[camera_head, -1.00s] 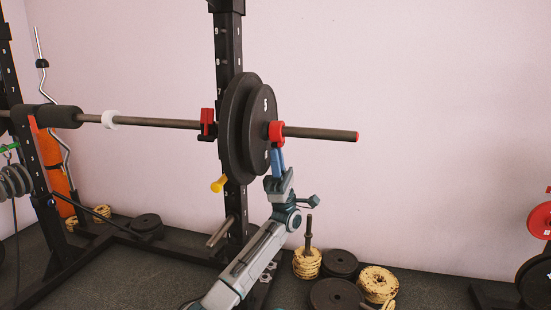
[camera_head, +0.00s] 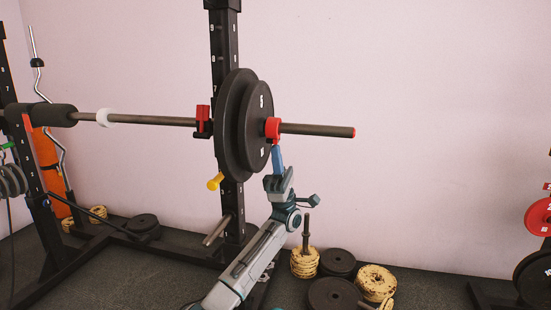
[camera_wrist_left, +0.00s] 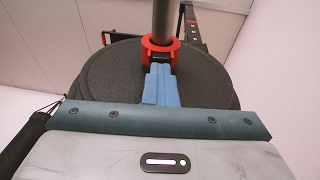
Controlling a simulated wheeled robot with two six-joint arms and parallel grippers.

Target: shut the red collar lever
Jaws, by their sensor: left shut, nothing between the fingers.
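The red collar (camera_head: 273,128) sits around the bar sleeve (camera_head: 318,130), against the outer face of the black plates (camera_head: 259,120). Its lever cannot be told apart clearly from the ring. My left gripper (camera_head: 277,150) is shut and empty, with its blue fingers pointing up just below the collar. In the left wrist view the blue fingertips (camera_wrist_left: 160,70) lie right under the red collar (camera_wrist_left: 160,46), at its lower edge. Whether they touch it is unclear. The plates fill the space behind the fingers. My right gripper is not in view.
The bar rests in the rack upright (camera_head: 226,50) near a red-and-black hook (camera_head: 202,120). A yellow peg (camera_head: 215,182) sticks out below the plates. Yellow plates (camera_head: 304,263) and black plates lie on the floor below. The space right of the sleeve's end is clear.

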